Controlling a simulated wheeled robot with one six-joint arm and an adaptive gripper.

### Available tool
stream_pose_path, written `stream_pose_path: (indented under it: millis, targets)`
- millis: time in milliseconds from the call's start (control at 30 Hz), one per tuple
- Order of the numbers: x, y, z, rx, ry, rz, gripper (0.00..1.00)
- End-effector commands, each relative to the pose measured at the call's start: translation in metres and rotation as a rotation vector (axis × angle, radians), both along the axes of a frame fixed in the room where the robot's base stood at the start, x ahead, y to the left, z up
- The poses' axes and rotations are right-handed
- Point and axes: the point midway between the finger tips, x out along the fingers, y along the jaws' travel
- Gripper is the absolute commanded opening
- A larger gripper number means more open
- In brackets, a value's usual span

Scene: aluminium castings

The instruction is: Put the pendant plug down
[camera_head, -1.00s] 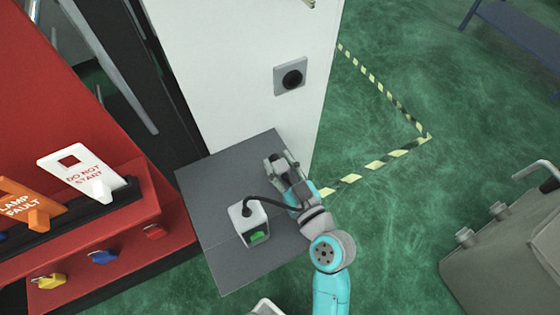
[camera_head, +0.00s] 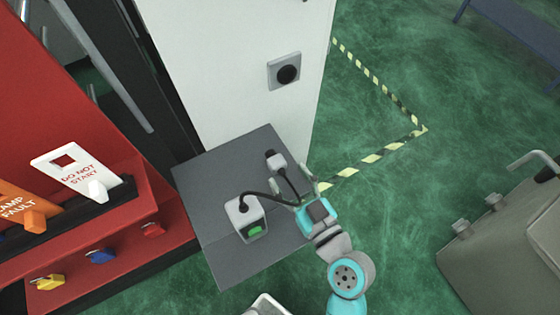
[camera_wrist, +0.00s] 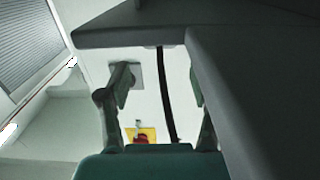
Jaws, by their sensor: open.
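The pendant plug (camera_head: 276,162), a small pale block with a dark end, lies on the grey shelf (camera_head: 215,178) near its far right edge. A black cable runs from it to the white pendant box (camera_head: 243,218) with a green patch, which sits on the same shelf. My gripper (camera_head: 301,193) is open at the shelf's right edge, nearer than the plug and apart from it. In the wrist view my open fingers (camera_wrist: 160,85) have a dark cable between them; the plug cannot be made out clearly there.
A white cabinet with a dark round socket (camera_head: 287,74) stands behind the shelf. A red panel (camera_head: 100,125) with tags and coloured knobs is at left. A grey case (camera_head: 505,235) stands at right. The wrist view shows a red button (camera_wrist: 142,137).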

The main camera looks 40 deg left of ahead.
Motion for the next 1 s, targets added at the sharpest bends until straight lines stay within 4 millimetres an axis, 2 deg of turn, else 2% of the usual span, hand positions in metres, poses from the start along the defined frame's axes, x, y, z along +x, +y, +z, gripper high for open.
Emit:
stream_pose_path:
  millis: [100, 333, 1000]
  targets:
    - [-0.008, -0.022, 0.000, -0.001, 0.003, -0.004, 0.65]
    - [-0.018, -0.045, 0.002, -0.001, 0.001, -0.002, 0.65]
    - [-0.021, -0.051, 0.003, 0.000, 0.000, 0.001, 0.65]
